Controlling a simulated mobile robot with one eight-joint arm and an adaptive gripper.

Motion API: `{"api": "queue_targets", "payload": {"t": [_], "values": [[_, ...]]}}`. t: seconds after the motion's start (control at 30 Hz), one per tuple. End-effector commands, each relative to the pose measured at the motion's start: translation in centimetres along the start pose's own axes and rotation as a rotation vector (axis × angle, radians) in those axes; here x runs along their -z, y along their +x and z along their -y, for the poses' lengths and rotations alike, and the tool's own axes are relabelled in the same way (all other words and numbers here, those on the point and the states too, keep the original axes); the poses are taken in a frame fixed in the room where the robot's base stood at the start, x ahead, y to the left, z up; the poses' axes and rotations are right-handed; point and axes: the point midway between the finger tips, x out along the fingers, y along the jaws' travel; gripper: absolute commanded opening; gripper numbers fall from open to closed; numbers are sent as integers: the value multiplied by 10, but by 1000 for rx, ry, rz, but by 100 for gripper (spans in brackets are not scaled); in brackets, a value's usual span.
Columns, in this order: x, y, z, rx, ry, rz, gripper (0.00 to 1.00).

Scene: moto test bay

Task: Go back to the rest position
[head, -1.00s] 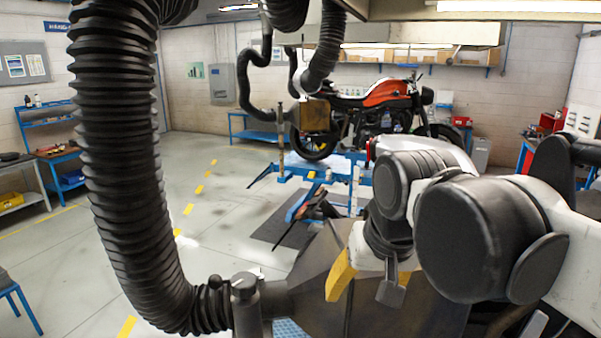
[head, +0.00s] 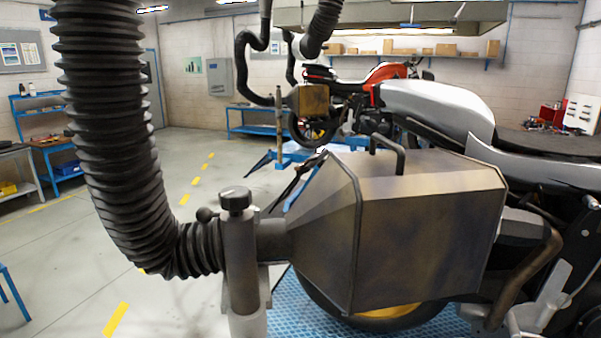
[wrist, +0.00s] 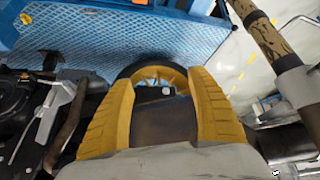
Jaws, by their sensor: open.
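My gripper (wrist: 165,78) shows in the wrist view as two yellow fingers, spread apart with nothing held between them. Behind the gap lie a dark brown surface and a wheel with a yellow rim (wrist: 150,74). My gripper and arm do not show in the head view. There, a large brown metal exhaust hood (head: 425,235) with a black handle stands at the centre, joined to a thick black hose (head: 105,120) on the left.
A silver motorcycle (head: 430,103) stands close behind and right of the hood, over a blue ribbed platform (head: 300,318). A red motorcycle (head: 385,73) stands further back. A blue bench (head: 255,123) is at the back wall. The floor at left is open.

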Motion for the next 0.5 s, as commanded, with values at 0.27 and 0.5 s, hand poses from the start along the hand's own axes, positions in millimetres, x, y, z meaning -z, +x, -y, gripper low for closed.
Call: {"api": "queue_targets", "payload": {"t": [0.27,0.5], "values": [[-71,99,0,0,0,0,67],[-96,134,0,0,0,0,67]]}}
